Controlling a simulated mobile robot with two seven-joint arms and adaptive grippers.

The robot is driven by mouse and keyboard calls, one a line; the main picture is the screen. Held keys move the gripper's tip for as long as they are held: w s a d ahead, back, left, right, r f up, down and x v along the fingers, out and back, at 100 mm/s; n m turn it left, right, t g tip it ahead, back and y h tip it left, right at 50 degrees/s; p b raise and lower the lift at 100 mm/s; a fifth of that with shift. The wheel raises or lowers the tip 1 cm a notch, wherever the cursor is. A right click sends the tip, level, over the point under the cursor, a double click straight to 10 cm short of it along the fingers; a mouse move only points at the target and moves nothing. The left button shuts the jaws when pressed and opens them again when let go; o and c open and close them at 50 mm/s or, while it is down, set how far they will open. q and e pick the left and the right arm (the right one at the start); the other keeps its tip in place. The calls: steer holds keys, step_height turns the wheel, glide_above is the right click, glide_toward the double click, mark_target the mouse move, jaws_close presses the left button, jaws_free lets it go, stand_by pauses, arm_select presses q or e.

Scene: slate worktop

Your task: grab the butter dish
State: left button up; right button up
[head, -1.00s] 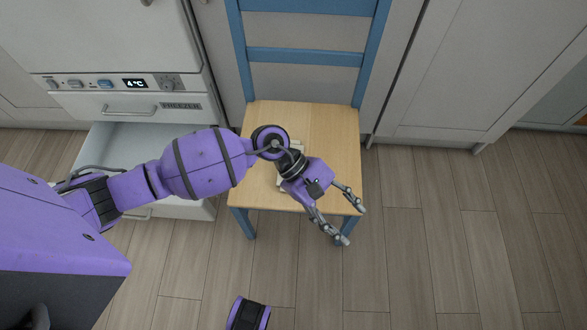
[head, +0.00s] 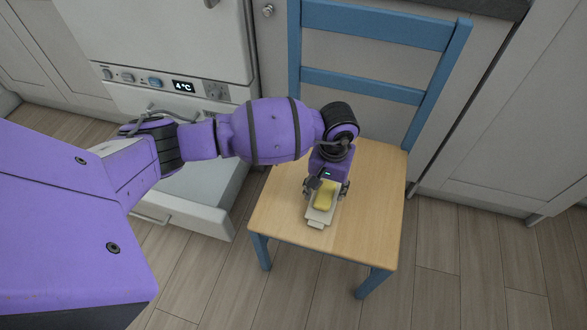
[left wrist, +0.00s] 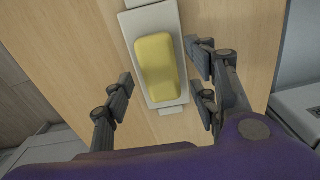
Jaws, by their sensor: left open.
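The butter dish (head: 320,217) is a pale, flat, oblong tray with a small tab handle at its near end. A yellow block of butter (head: 325,196) lies on it. The dish sits on the wooden chair seat. My left gripper (head: 327,190) points down over the far part of the dish and hides that part in the head view. In the left wrist view the dish (left wrist: 146,18) lies between the open fingers (left wrist: 160,95), with the butter (left wrist: 157,68) in the middle. The fingers appear apart from the dish. My right gripper is out of view.
The chair seat (head: 372,215) is otherwise bare, with a blue backrest (head: 365,85) behind it. An open freezer drawer (head: 190,205) is left of the chair under the white fridge (head: 160,35). Free floor lies at the right.

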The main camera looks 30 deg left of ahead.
arm_select(q)
steer(key=shift+w+f, duration=0.15)
steer(key=shift+f, duration=0.6)
steer(key=shift+r, duration=0.1)
jaws_close()
steer(key=shift+r, duration=0.1)
